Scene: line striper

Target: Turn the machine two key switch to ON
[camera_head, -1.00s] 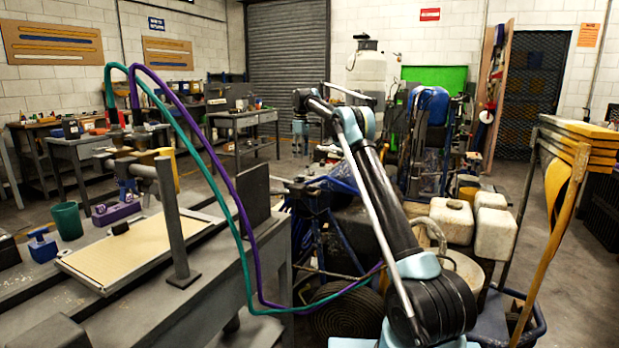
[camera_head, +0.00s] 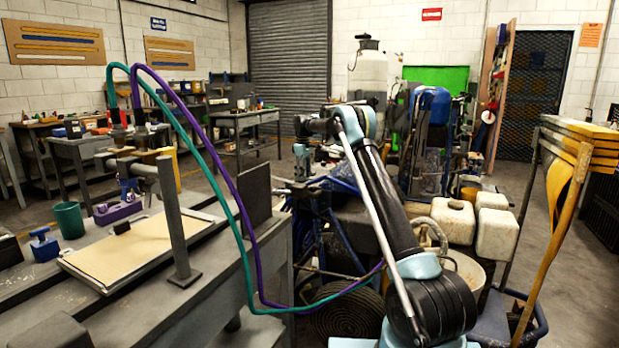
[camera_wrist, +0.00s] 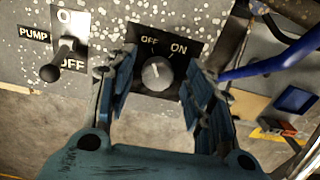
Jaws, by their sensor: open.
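In the wrist view a black plate marked OFF and ON holds a round grey switch knob (camera_wrist: 157,73). The knob's pale mark seems to point up toward OFF, with ON to the upper right. My gripper (camera_wrist: 160,84) is open, its blue fingers on either side of the knob; contact is not visible. In the head view my gripper (camera_head: 303,158) is small and partly lost against the machines beyond my arm, and the knob cannot be made out there.
A PUMP toggle lever (camera_wrist: 65,52) with its own ON/OFF plate stands left of the knob. A blue hose (camera_wrist: 268,66) runs at the right. In the head view a grey bench (camera_head: 215,285) with teal and purple hoses stands left of my arm.

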